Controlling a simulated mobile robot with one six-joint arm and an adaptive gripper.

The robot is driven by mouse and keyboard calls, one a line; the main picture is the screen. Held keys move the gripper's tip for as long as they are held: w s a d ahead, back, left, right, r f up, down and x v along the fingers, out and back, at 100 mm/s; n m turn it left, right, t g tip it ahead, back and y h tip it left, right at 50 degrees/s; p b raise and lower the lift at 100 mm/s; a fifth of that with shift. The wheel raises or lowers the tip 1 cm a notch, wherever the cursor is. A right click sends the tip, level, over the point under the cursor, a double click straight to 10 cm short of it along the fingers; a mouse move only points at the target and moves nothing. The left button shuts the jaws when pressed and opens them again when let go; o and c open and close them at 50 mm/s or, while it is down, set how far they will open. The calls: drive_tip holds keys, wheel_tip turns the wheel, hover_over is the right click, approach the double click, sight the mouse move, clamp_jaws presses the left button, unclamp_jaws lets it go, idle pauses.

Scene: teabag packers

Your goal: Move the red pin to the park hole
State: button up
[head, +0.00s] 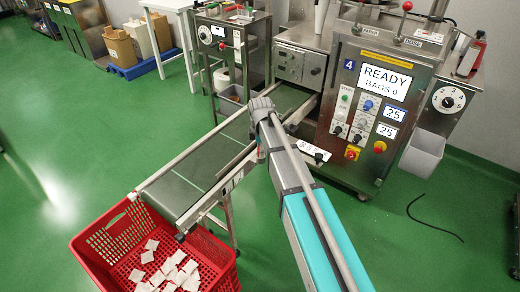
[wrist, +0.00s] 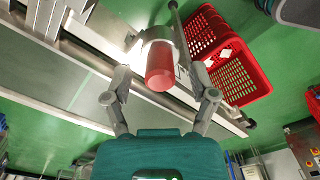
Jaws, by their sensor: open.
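A red cylinder, which looks like the red pin (wrist: 160,68), stands out of a grey metal part beside the conveyor in the wrist view. My gripper (wrist: 162,82) is open, with one finger to each side of the red pin and a gap between. Nothing is held. In the head view my gripper (head: 262,110) is over the near side rail of the conveyor, and I cannot make out the pin there; the arm likely covers it. I cannot pick out the park hole in either view.
The conveyor (head: 196,172) runs from the machine (head: 365,100) down to a red crate (head: 100,238) with several teabags; the crate also shows in the wrist view (wrist: 232,75). The machine screen reads READY, BAGS 0. A white bin (head: 424,150) hangs at the machine's right. Green floor lies open at left.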

drive_tip(key=shift+r, duration=0.2)
wheel_tip(320, 180, up, 4)
drive_tip(key=p, duration=0.4)
drive_tip(key=shift+f, duration=0.15)
drive_tip(key=shift+w+r+p, duration=0.15)
drive_tip(key=shift+r+p, duration=0.05)
drive_tip(key=shift+p, duration=0.1)
wheel_tip(320, 180, up, 6)
drive_tip(key=p, duration=0.5)
drive_tip(key=shift+f+p, duration=0.1)
drive_tip(key=shift+p, duration=0.25)
drive_tip(key=s+d+r+p, duration=0.5)
drive_tip(key=d+r+p, duration=0.3)
drive_tip(key=shift+d+r+p, duration=0.15)
drive_tip(key=shift+r+p, duration=0.15)
drive_tip(key=shift+s, duration=0.2)
drive_tip(key=s+d+m, duration=0.4)
drive_tip(key=s+m, duration=0.3)
drive_tip(key=m, duration=0.3)
drive_tip(key=s+d+m, duration=0.4)
drive_tip(key=s+m, duration=0.3)
drive_tip(key=m, duration=0.2)
drive_tip(key=shift+s+d+m, duration=0.35)
drive_tip(key=shift+d+m, duration=0.05)
